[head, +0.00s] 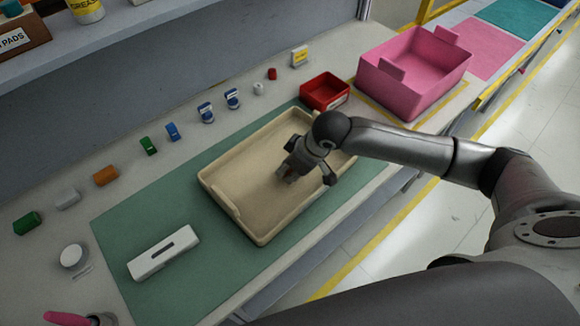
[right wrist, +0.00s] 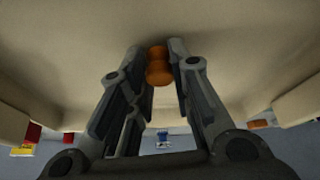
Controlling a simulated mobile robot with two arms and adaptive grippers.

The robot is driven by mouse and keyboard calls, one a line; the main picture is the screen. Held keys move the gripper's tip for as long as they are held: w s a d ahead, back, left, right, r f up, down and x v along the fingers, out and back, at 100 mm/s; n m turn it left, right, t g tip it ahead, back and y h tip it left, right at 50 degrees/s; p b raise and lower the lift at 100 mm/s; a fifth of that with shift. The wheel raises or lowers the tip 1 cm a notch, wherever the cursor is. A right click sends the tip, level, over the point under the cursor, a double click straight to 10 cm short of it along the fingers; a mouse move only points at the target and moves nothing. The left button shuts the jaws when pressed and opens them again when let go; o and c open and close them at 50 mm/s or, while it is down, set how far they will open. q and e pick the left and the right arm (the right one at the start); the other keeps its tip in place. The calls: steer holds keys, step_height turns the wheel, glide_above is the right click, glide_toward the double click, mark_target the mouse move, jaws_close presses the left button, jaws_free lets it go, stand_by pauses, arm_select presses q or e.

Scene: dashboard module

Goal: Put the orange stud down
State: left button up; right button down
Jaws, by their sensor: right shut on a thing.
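The orange stud (right wrist: 158,66) shows in the right wrist view between the two fingertips of my right gripper (right wrist: 160,50). The gripper is shut on it, with the beige tray floor behind it. In the head view my right gripper (head: 289,176) points down inside the beige tray (head: 235,205), near its middle, and hides the stud. I cannot tell whether the stud touches the tray floor. My left gripper is not in view.
The tray lies on a green mat (head: 135,215). A white slotted part (head: 163,252) lies on the mat at left. A red bin (head: 325,91) and a pink crate (head: 415,75) stand behind right. Several small coloured parts, including an orange block (head: 105,175), line the back.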

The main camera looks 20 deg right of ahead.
steer(key=shift+f, duration=0.45)
steer(key=shift+s+f, duration=0.1)
steer(key=shift+s, duration=0.05)
steer(key=c, duration=1.3)
jaws_free()
steer(key=shift+f, duration=0.15)
steer(key=shift+r, duration=0.25)
steer(key=v, duration=1.3)
steer(key=shift+w, duration=0.25)
